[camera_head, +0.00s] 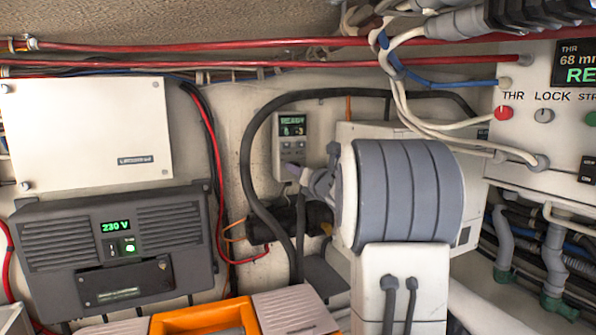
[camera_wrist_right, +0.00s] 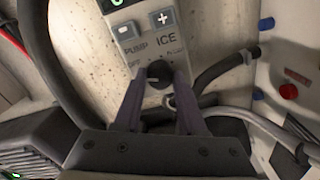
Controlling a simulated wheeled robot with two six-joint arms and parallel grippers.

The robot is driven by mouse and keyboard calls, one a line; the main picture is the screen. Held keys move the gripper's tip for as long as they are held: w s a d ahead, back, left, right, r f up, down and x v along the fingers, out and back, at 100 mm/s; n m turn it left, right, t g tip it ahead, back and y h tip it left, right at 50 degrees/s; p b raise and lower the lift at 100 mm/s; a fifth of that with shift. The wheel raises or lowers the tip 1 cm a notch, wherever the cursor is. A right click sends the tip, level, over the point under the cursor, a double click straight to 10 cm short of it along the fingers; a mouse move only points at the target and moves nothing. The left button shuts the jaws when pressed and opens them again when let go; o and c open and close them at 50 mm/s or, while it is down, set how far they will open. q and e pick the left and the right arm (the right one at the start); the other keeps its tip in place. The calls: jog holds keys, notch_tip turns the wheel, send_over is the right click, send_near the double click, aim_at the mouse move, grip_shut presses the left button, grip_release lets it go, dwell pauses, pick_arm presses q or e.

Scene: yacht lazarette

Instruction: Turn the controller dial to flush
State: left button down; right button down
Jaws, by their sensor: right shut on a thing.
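The controller (camera_head: 292,140) is a small grey box on the back wall with a green-lit display reading something like "READY". In the right wrist view, its face (camera_wrist_right: 128,30) shows minus and plus buttons and the words "PUMP", "ICE" and "OFF"; a further label to the right is too blurred to read. The black round dial (camera_wrist_right: 159,72) sits below these. My right gripper (camera_head: 292,172) is at the controller's lower end, its two purple-grey fingers (camera_wrist_right: 159,90) shut on the dial, one on each side. The dial's pointer direction is unclear. My left gripper is not in view.
A thick black hose (camera_head: 246,160) loops close around the controller's left side. A dark inverter (camera_head: 115,255) and white box (camera_head: 88,132) are on the left. A white panel (camera_head: 540,125) with knobs stands on the right. An orange box (camera_head: 200,317) lies below.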

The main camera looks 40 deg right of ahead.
jog(key=shift+m, duration=0.3)
jog(key=shift+f+m+p, duration=0.1)
jog(key=shift+m+p, duration=1.3)
jog(key=shift+m, duration=11.8)
jog(key=shift+c, duration=2.4)
grip_release()
jog(key=shift+s, duration=0.1)
